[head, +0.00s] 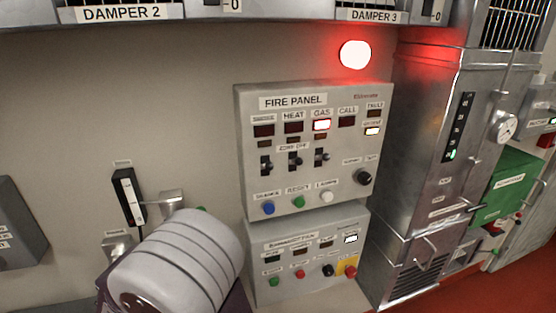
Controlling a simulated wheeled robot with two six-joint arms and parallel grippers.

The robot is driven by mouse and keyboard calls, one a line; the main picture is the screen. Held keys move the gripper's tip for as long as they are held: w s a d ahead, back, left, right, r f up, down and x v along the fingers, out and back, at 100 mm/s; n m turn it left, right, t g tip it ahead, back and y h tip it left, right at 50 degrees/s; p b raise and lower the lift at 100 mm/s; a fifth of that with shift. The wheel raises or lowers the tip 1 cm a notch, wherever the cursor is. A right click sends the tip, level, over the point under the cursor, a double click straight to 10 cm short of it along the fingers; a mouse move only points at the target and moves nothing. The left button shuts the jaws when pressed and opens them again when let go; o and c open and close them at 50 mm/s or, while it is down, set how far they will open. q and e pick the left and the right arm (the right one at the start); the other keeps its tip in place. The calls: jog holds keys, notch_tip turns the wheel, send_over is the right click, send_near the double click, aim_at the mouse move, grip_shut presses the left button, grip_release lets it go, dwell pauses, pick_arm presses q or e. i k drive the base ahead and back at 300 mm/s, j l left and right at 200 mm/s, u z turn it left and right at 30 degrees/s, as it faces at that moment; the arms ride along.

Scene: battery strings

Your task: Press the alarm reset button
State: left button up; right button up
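The fire panel (313,150) is a grey box on the wall in the middle of the head view. Its green button (299,202), labelled RESET, sits in the bottom row between a blue button (268,208) and a white button (327,196). The GAS window (321,125) glows whitish red. A lower window (372,131) at the right is also lit. The HEAT window (293,127) is dark. A beacon (354,54) above the panel glows, with red light on the wall around it. Neither gripper shows in this view, and nothing covers the green button.
Below the fire panel is a second grey box (312,254) with small buttons and a red button on yellow (350,271). Three small switches and a black knob (364,177) are above the button row. A metal cabinet (430,150) stands close at the right.

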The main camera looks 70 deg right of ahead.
aim_at(300, 203)
jog(key=z, duration=2.8)
